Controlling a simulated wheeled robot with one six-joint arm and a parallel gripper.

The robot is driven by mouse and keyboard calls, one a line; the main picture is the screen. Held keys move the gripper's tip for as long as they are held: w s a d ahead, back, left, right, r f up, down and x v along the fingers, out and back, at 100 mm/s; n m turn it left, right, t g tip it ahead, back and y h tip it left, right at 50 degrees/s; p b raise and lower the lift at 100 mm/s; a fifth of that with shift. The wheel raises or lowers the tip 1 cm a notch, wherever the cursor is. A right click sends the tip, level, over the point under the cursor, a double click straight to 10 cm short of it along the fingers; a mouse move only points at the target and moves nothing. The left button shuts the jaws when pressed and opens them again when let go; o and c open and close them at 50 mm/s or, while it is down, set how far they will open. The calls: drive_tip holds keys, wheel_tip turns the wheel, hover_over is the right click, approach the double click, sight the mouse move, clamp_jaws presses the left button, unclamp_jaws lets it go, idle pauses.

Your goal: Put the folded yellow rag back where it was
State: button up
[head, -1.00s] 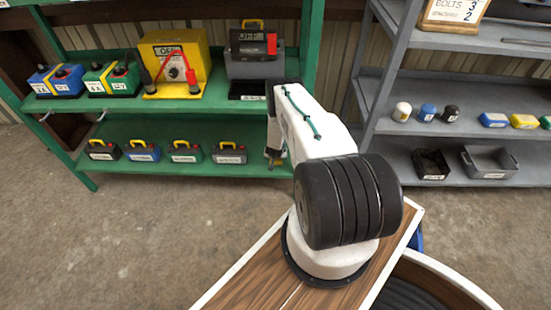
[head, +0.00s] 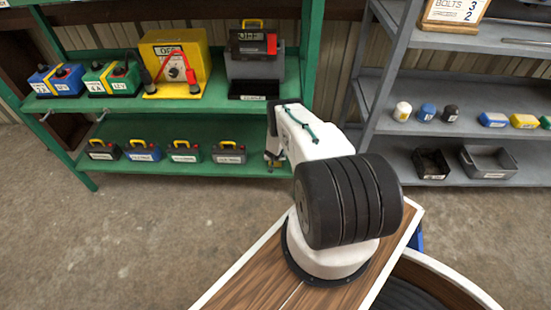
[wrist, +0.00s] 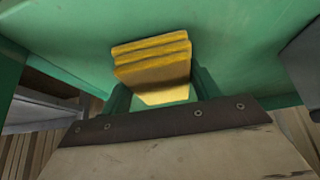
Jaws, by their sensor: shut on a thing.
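The folded yellow rag (wrist: 153,66) shows in the wrist view as a thick stack of layers. My gripper (wrist: 158,97) is shut on it, with one finger at each side of the rag. Green shelf surface (wrist: 240,40) fills the view behind the rag; I cannot tell whether the rag touches it. In the head view my gripper (head: 274,160) is at the right end of the lower board of the green rack (head: 200,105), right of the batteries. The rag cannot be made out there.
Several small batteries (head: 183,152) with yellow handles stand on the lower green board. A yellow charger (head: 175,62) and a grey unit (head: 255,60) stand above. The grey rack (head: 440,85) is to the right, holding bins (head: 488,160). Open concrete floor lies in front.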

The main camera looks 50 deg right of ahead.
drive_tip(key=shift+f, duration=0.1)
drive_tip(key=o, duration=1.2)
drive_tip(key=shift+a, duration=0.15)
drive_tip(key=shift+s, duration=0.15)
drive_tip(key=shift+s+d+f, duration=0.1)
drive_tip(key=shift+s+d, duration=0.05)
drive_tip(key=shift+d, duration=0.05)
drive_tip(key=shift+d+r, duration=0.15)
drive_tip(key=shift+r, duration=0.05)
drive_tip(key=shift+s+r, duration=0.1)
drive_tip(key=shift+r, duration=0.25)
drive_tip(key=w+a+v, duration=0.1)
drive_tip(key=v, duration=0.6)
drive_tip(key=shift+a+r, duration=0.2)
drive_tip(key=shift+s, duration=0.1)
